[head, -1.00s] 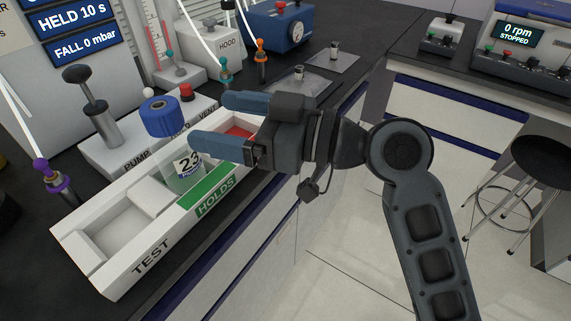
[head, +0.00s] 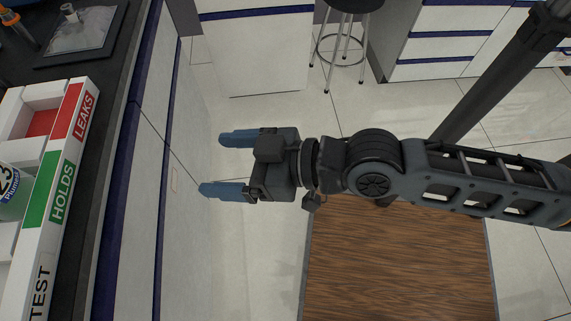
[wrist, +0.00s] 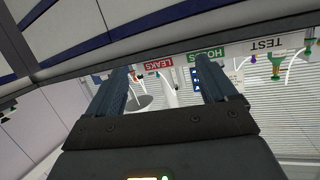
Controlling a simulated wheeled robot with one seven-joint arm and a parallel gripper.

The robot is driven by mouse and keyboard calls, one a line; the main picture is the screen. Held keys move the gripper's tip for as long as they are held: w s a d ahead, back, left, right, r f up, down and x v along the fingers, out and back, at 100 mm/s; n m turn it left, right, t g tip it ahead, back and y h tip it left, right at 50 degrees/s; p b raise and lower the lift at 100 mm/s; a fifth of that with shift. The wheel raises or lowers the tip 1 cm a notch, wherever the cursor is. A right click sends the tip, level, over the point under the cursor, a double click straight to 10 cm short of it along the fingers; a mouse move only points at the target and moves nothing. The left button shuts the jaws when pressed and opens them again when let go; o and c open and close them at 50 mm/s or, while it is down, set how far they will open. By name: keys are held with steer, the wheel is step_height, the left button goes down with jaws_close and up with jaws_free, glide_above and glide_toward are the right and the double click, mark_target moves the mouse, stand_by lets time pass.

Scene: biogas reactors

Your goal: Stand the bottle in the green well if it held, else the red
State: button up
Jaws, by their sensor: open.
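The bottle (head: 12,192), with a label reading 23, stands in the green HOLDS well of the white rack (head: 52,258) at the left edge of the head view; its top is cut off by the frame. The green HOLDS label (head: 61,192) is beside it, and the red LEAKS well (head: 42,123) behind it is empty. My gripper (head: 222,164) is open and empty, out over the floor to the right of the bench, well apart from the rack. The wrist view shows the LEAKS label (wrist: 159,64) and HOLDS label (wrist: 205,54) beyond my open fingers.
The dark bench edge (head: 117,150) and the cabinet fronts lie between the rack and my gripper. A metal plate (head: 80,30) with a small fitting lies behind the rack. A stool (head: 345,45) stands at the back.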

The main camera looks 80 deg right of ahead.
steer(key=s+r+n, duration=0.1)
steer(key=s+r, duration=0.1)
steer(key=s, duration=1)
steer(key=shift+a, duration=0.45)
steer(key=shift+r, duration=0.2)
step_height(320, 180, up, 2)
steer(key=p, duration=0.2)
steer(key=shift+r+p, duration=0.2)
steer(key=shift+p, duration=0.15)
